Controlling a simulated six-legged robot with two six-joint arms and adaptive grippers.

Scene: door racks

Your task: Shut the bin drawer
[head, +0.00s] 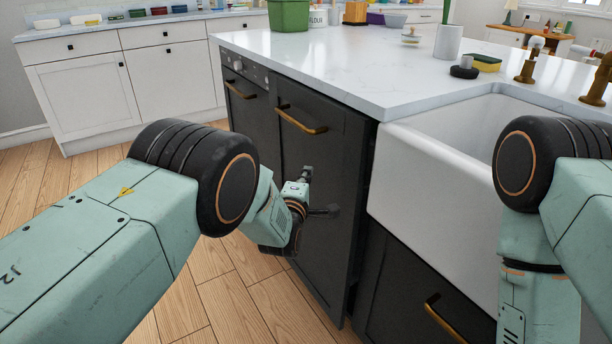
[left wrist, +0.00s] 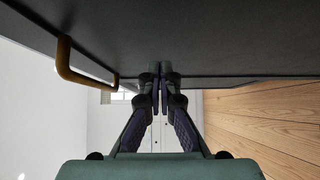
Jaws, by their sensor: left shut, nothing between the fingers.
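The bin drawer has a tall dark front (head: 325,240) with a brass bar handle (head: 300,119) near its top, under the white counter. A dark gap shows along its right edge; how far it stands out is hard to tell. My left gripper (head: 316,193) is at the front, below the handle. In the left wrist view, the fingers of the gripper (left wrist: 160,85) are together and empty, close to the dark front (left wrist: 220,35); I cannot tell whether they touch. The handle (left wrist: 72,68) is left of them there. My right arm is at the right; its gripper is out of frame.
A white sink (head: 430,190) stands right of the drawer, above a dark cabinet with a brass handle (head: 445,322). A dark panel with a handle (head: 240,90) is on the left. Wooden floor (head: 225,290) is clear before the drawer. White cabinets (head: 85,100) stand behind.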

